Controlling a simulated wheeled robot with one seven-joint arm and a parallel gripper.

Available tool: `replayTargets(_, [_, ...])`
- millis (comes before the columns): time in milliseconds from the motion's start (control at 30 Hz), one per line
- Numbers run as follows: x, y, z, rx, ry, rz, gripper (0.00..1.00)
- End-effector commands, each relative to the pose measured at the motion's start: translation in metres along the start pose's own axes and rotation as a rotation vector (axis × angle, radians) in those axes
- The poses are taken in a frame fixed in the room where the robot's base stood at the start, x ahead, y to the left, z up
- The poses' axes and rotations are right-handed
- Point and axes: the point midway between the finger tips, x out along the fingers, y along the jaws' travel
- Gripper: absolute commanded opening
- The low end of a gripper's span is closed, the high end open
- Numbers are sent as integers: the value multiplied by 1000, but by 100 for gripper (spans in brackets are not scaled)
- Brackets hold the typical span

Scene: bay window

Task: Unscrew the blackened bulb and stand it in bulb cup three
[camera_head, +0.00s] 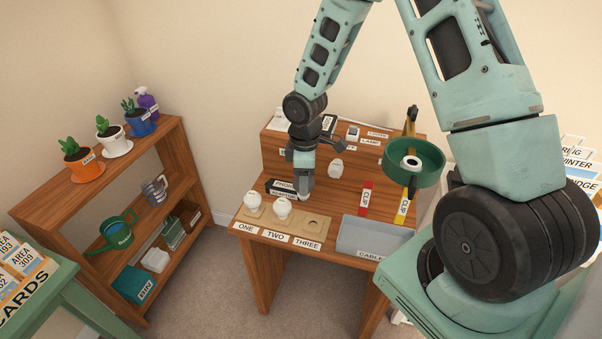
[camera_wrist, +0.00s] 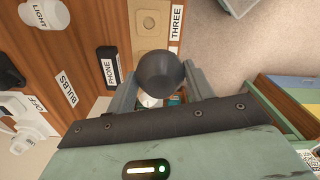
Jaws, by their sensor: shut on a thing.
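In the head view my gripper points down above the desk, behind the bulb board (camera_head: 273,220), and the bulb cannot be clearly made out. White bulbs stand in cup one (camera_head: 253,201) and cup two (camera_head: 282,208).
A grey cable tray (camera_head: 372,237) lies right of the board.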

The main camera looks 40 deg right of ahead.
Motion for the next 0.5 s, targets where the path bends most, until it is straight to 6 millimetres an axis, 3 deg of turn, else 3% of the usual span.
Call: replayTargets(500, [51, 17, 23, -979, -4, -2, 47])
